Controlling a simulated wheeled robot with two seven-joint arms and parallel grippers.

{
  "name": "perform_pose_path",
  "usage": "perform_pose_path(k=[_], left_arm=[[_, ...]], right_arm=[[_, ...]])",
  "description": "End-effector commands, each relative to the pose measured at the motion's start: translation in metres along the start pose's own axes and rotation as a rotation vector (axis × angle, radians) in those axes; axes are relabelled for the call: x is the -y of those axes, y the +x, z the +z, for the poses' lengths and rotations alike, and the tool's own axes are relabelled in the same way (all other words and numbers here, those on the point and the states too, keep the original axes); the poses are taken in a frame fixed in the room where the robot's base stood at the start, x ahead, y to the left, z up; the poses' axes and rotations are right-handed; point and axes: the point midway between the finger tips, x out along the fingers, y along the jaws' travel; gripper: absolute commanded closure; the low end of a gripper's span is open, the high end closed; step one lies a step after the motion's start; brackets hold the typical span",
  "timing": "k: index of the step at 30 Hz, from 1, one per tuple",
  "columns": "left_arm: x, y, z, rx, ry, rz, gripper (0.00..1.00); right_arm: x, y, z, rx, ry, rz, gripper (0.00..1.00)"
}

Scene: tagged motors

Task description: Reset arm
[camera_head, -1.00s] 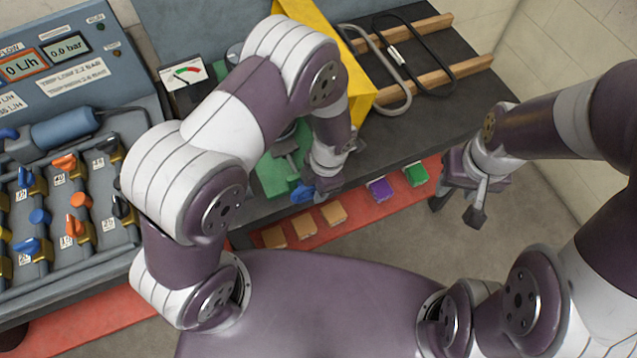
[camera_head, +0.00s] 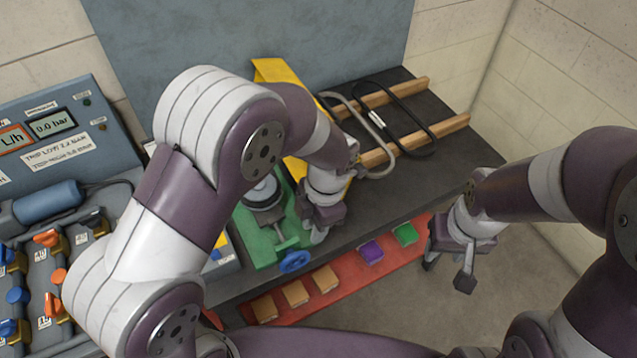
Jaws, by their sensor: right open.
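My left arm reaches in from the left. Its gripper (camera_head: 322,222) hangs over the front of the dark bench, just right of a green vise (camera_head: 270,232) with a blue handwheel (camera_head: 294,261). The left fingers point down and are partly hidden, so their opening is unclear. No held object shows. My right gripper (camera_head: 447,266) is open and empty. It is in the air to the right of the bench's front edge, apart from everything.
The dark bench (camera_head: 455,165) carries a yellow panel (camera_head: 268,70), wooden rails (camera_head: 440,130) and black and grey loops (camera_head: 432,148). A red shelf (camera_head: 340,283) below holds orange, purple and green blocks. A valve panel (camera_head: 110,165) stands left. Floor at right is clear.

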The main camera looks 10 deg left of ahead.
Motion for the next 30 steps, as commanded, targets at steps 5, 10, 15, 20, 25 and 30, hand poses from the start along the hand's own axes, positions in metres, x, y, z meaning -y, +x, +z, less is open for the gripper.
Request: perform_pose_path(k=[5, 10, 15, 20, 25, 30], left_arm=[[0.000, 0.000, 0.000, 0.000, 0.001, 0.000, 0.73], [-0.001, 0.001, 0.003, 0.015, 0.272, 0.007, 0.73], [0.010, 0.006, -0.012, 0.047, 1.071, 0.018, 0.73], [0.005, -0.005, -0.049, 0.091, 1.792, 0.102, 0.73], [-0.004, -0.020, -0.103, 0.069, 2.282, 0.245, 0.73], [-0.020, -0.036, -0.148, 0.032, 2.180, 0.326, 0.73]], right_arm=[[0.000, 0.000, 0.000, 0.000, 0.000, 0.000, 0.57], [0.000, 0.000, 0.000, 0.000, 0.000, 0.000, 0.57], [0.000, 0.000, 0.000, 0.000, 0.000, 0.000, 0.57], [0.000, 0.000, 0.000, 0.000, 0.000, 0.000, 0.57], [0.000, 0.000, 0.000, 0.000, 0.000, 0.000, 0.57], [0.000, 0.000, 0.000, 0.000, 0.000, 0.000, 0.57]])
